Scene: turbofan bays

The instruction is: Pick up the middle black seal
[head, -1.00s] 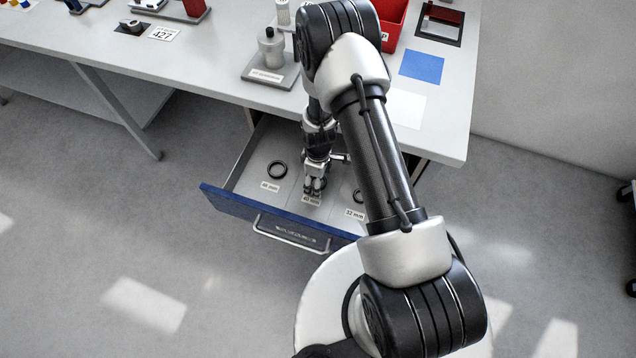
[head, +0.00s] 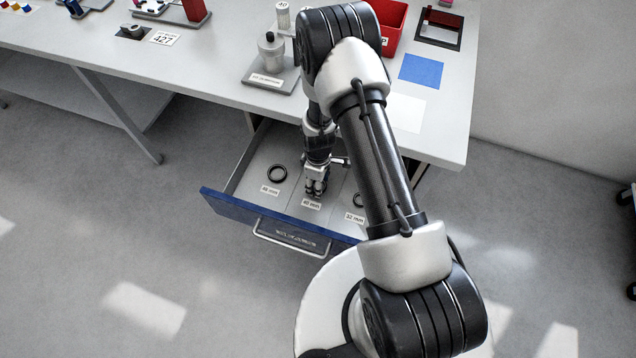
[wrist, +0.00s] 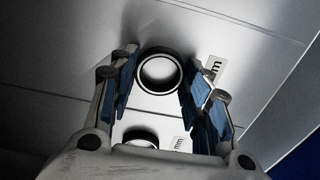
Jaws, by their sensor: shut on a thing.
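The middle black seal (wrist: 158,72) is a black ring between my gripper's blue-padded fingers in the wrist view. My gripper (wrist: 160,80) is shut on it, with a finger at either side of the ring. In the head view my gripper (head: 316,192) is low in the open drawer, just behind the "40 mm" label (head: 311,204), and hides the middle seal. Whether the seal is clear of the drawer floor I cannot tell. A second black ring (wrist: 140,134) shows partly behind the gripper body in the wrist view.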

